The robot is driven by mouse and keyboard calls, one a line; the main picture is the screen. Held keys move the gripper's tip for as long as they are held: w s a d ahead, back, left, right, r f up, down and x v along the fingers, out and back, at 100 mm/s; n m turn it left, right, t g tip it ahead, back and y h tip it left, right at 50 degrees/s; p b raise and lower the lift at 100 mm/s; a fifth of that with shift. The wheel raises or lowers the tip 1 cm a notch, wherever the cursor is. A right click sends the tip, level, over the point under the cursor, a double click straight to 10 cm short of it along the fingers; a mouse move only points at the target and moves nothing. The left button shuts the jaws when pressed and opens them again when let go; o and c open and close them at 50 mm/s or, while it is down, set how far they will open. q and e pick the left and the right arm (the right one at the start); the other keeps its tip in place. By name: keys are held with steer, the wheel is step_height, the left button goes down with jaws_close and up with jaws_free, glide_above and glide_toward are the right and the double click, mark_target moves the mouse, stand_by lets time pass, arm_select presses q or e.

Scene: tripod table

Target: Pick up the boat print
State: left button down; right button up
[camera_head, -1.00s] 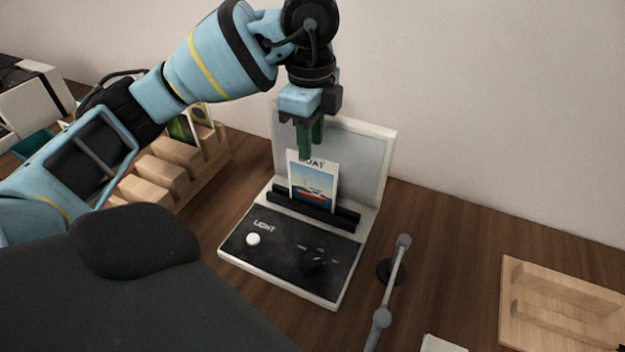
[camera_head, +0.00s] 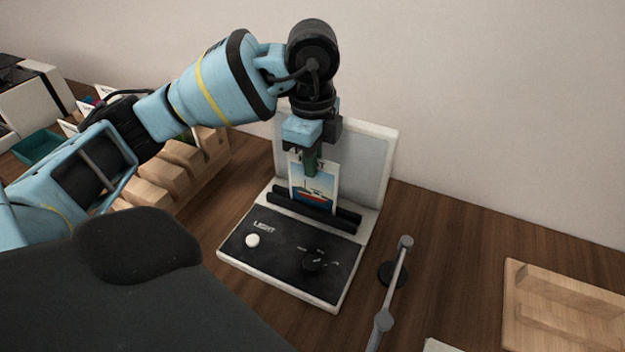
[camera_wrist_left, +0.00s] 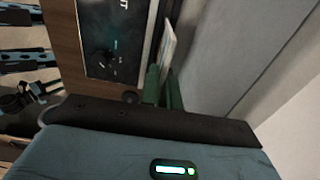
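The boat print (camera_head: 314,196) is a small card with a white border and a red boat on blue. It stands upright in the black slotted holder (camera_head: 335,217) of a light box (camera_head: 265,268). My left gripper (camera_head: 312,172) points down over the top of the print, its green fingers overlapping the card's upper part. In the left wrist view the print (camera_wrist_left: 168,45) shows nearly edge-on, reaching down between the two fingertips (camera_wrist_left: 163,82). A gap shows between the fingers, so they look open around the card. My right gripper is not seen.
The pale back panel (camera_head: 366,160) of the light box rises close behind the print. A wooden rack (camera_head: 165,172) stands left, partly behind my left arm. A grey jointed stand (camera_head: 396,280) and a wooden tray (camera_head: 560,310) are at the right.

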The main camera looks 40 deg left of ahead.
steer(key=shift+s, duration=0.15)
arm_select(q)
steer(key=shift+r, duration=0.1)
steer(key=shift+r, duration=0.6)
step_height(320, 180, up, 2)
steer(key=shift+r, duration=0.2)
steer(key=s+d+p, duration=0.3)
steer(key=s+p, duration=0.2)
steer(key=s, duration=0.2)
steer(key=s+d+r+p, duration=0.1)
steer(key=s+d+p, duration=0.2)
steer(key=s, duration=0.5)
steer(key=shift+r+p, duration=0.15)
steer(key=shift+p, duration=0.7)
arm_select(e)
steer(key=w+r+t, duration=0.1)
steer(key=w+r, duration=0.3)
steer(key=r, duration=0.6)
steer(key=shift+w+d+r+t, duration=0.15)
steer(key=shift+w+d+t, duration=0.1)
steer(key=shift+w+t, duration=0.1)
arm_select(q)
steer(key=shift+w, duration=0.1)
